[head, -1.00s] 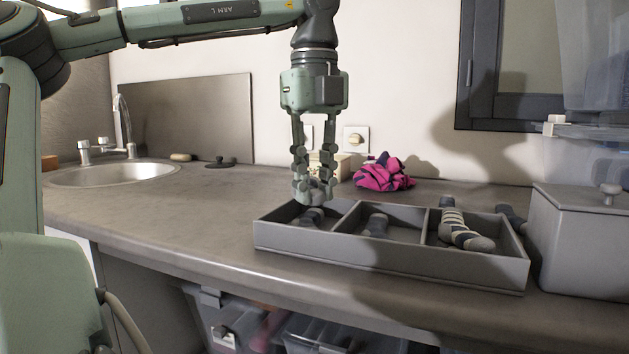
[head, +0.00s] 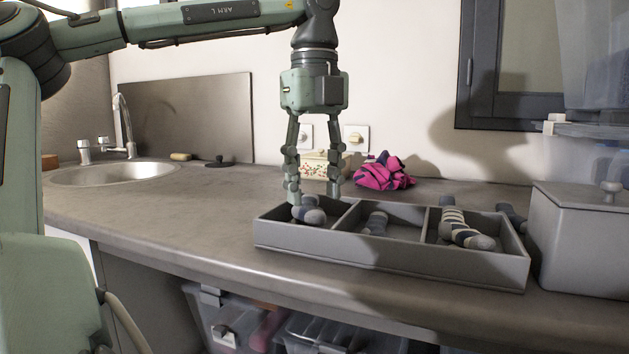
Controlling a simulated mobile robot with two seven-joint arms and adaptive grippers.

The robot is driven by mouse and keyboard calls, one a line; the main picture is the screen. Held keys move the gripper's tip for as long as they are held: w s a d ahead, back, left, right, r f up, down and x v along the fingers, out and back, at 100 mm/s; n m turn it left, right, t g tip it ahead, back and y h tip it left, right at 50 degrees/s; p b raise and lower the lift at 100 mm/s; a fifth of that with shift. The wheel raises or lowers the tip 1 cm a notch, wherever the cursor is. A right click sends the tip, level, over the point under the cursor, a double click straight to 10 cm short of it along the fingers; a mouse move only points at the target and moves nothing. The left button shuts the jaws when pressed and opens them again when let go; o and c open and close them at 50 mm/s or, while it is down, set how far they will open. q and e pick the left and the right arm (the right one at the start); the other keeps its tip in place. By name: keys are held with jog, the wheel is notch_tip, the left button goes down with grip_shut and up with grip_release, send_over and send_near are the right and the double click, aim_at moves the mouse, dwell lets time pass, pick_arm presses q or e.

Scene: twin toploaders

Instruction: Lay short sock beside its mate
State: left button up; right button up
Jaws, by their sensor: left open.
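A grey three-compartment tray (head: 390,262) stands on the counter. Striped short socks (head: 310,214) in dark and light grey lie in its left compartment; they overlap, so I cannot clearly tell one from another. A darker grey sock (head: 376,223) lies in the middle compartment. Striped black and cream socks (head: 464,233) lie in the right compartment. My left gripper (head: 315,196) points down over the left compartment, fingers spread, with the socks just below and between the fingertips. It holds nothing. My right gripper is not in view.
A pink and navy cloth (head: 384,172) and a small floral box (head: 322,164) lie behind the tray. A grey lidded bin (head: 583,240) stands close at right, with a dark sock (head: 511,215) beside it. The counter left of the tray is clear up to the sink (head: 116,174).

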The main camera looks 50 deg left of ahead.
pick_arm(q)
notch_tip(320, 180, up, 12)
dwell(0.5)
dwell(0.6)
